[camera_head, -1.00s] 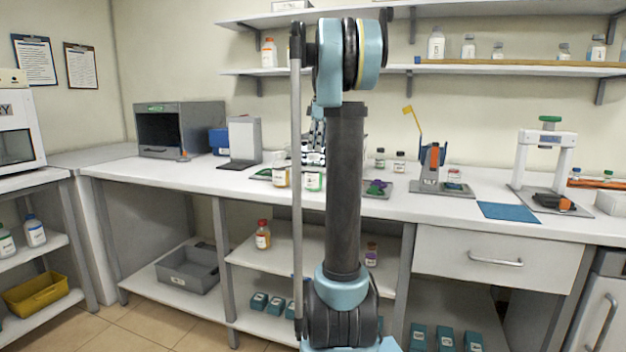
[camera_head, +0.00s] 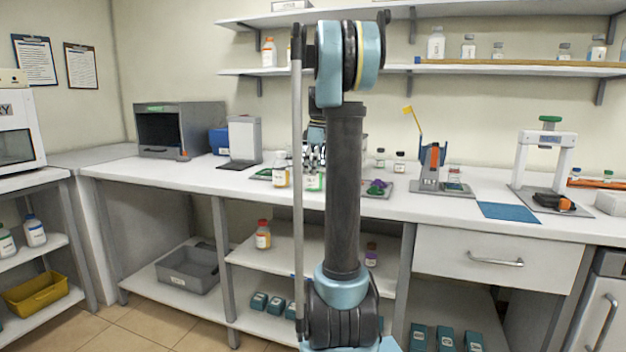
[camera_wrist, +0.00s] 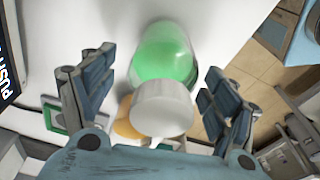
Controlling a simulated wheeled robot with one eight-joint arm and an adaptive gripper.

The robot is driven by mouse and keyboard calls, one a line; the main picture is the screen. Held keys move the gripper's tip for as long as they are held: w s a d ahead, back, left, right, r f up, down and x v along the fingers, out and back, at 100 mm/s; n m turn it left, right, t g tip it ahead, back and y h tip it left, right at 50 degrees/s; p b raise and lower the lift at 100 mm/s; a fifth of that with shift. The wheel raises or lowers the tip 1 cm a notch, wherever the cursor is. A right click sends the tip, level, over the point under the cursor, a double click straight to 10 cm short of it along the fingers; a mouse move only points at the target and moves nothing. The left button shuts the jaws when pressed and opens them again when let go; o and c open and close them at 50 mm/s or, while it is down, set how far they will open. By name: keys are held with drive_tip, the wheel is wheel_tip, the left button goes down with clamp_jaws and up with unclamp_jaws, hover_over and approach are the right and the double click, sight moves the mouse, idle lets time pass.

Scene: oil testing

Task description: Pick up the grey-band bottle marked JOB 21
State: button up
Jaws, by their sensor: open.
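My gripper (camera_wrist: 155,85) is open in the wrist view, with one finger pad on each side of a white-capped bottle (camera_wrist: 168,52) holding green liquid. A gap shows between the bottle and the left pads; contact at the right pads is unclear. In the head view my gripper (camera_head: 314,157) is partly hidden by my arm, just above this green bottle (camera_head: 314,182). An orange bottle (camera_head: 280,171) stands left of it, and its orange edge (camera_wrist: 127,128) shows beside the white cap in the wrist view. No grey band or JOB 21 marking is readable.
Two small dark-capped bottles (camera_head: 399,162) stand farther back on the white bench (camera_head: 215,180). A tray with purple and green items (camera_head: 378,190) lies right of my arm. An orange-grey device (camera_head: 431,168) and blue mat (camera_head: 509,212) are farther right.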

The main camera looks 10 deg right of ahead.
drive_tip(key=c, duration=1.5)
drive_tip(key=shift+r, duration=0.15)
